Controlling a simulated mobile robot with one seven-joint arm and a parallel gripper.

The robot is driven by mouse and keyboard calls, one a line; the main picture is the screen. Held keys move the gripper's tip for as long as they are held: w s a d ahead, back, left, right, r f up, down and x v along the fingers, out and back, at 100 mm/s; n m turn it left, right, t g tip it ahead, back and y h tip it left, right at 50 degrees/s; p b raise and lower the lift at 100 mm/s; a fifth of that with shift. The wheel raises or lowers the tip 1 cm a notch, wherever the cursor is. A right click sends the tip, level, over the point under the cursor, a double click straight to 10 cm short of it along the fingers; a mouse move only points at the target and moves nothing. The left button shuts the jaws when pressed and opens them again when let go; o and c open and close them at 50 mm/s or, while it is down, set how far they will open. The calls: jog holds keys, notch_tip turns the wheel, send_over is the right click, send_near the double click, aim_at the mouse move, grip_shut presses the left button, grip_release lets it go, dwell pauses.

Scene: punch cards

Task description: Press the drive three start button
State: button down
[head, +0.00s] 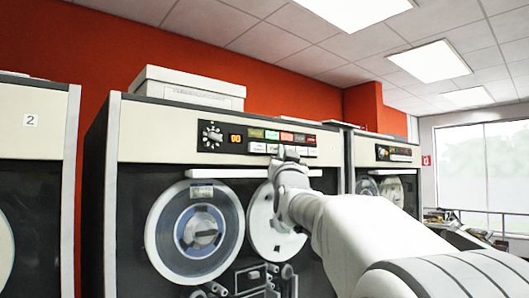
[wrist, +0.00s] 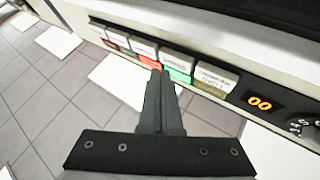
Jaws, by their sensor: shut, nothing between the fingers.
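The middle tape drive (head: 150,135) has a dark control panel with a knob (head: 210,135), an orange "00" display (head: 235,139) and a row of pale buttons with coloured lamps. I see no number on this drive. In the wrist view the row has a button with an olive lamp (wrist: 214,76), one with a green lamp (wrist: 178,75), one with a red lamp (wrist: 150,62), and others leftward. Their lettering is too blurred to read. My gripper (wrist: 160,72) is shut and empty, its tips at the row between the green and red lamps. I cannot tell whether they touch a button.
A drive marked "2" (head: 30,120) stands at the left, and another drive (head: 385,153) at the right. A white box (head: 190,88) sits on the middle drive. Tape reels (head: 165,225) are below the panel. A ledge (head: 205,173) runs under the buttons.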

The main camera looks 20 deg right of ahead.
jog(key=s+b, duration=0.1)
jog(key=s+d+b, duration=0.1)
jog(key=s, duration=0.1)
jog(key=s+b, duration=0.1)
jog(key=b, duration=0.1)
jog(key=shift+s+d, duration=0.35)
dwell(0.7)
jog(key=s+a+f+n+g+y, duration=0.1)
jog(key=s+a+f+g+y, duration=0.2)
jog(key=f, duration=0.6)
jog(key=s+a+f+n+g+y, duration=0.1)
jog(key=s+a+f+g, duration=0.3)
jog(key=f, duration=0.4)
jog(key=s+a+f+n+g+y, duration=0.2)
jog(key=s+a+f, duration=0.2)
jog(key=f, duration=0.5)
jog(key=s+a+f+n+g, duration=0.1)
jog(key=s+f+g, duration=0.3)
jog(key=s+f, duration=0.6)
jog(key=s+a+f+n+g+y, duration=0.1)
jog(key=s+a+f+g, duration=0.2)
jog(key=s+f, duration=0.7)
jog(key=shift+a+f+g, duration=0.4)
jog(key=shift+a+f, duration=0.2)
jog(key=shift+a, duration=0.25)
